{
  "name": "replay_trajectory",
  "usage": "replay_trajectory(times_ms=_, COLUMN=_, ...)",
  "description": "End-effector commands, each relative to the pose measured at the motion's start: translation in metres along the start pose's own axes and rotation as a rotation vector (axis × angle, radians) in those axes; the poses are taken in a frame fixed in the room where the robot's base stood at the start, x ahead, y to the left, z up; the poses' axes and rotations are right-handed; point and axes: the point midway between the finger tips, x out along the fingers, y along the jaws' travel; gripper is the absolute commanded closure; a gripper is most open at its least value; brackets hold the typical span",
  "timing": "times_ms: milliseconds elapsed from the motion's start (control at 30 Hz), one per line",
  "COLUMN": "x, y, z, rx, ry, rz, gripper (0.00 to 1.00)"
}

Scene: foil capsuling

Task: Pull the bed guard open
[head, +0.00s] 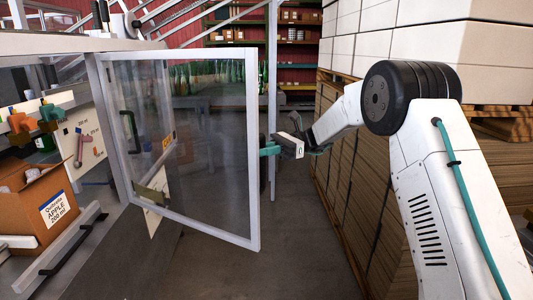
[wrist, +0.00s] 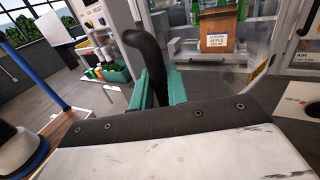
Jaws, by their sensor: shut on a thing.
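The bed guard (head: 252,150), a clear panel in a pale grey frame, stands swung out from the machine at an angle over the aisle. My gripper (head: 268,150) is at its free edge, on the side away from the machine. In the wrist view, my gripper's teal fingers (wrist: 157,88) are closed around a black curved handle (wrist: 147,48). The handle's lower part is hidden behind the fingers and the wrist body. In the head view the held handle cannot be made out.
A cardboard box labelled apple (head: 45,205) sits at the machine's left. A long rail (head: 60,250) runs beside it. Stacked pallets of flat cardboard (head: 365,190) stand close on the right. Shelves (head: 295,45) line the back. The floor (head: 300,255) before the guard is clear.

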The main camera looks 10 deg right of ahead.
Motion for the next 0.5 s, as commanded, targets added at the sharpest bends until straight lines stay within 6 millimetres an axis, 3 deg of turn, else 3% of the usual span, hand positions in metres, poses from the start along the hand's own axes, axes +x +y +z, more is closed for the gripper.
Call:
replay_trajectory(times_ms=300, x=0.0016, y=-0.0013, z=0.0002, rx=-0.001, ry=0.0, rz=-0.001, gripper=1.0)
replay_trajectory(times_ms=333, x=0.0017, y=-0.0013, z=0.0002, rx=-0.001, ry=0.0, rz=-0.001, gripper=0.78)
replay_trajectory(times_ms=367, x=0.0017, y=-0.0012, z=0.0003, rx=-0.001, ry=0.0, rz=0.0, gripper=0.7)
replay_trajectory(times_ms=400, x=0.0014, y=-0.0011, z=0.0003, rx=-0.001, ry=0.0, rz=-0.001, gripper=0.65)
replay_trajectory(times_ms=500, x=0.0, y=-0.0008, z=0.0004, rx=-0.001, ry=0.0, rz=-0.002, gripper=0.65)
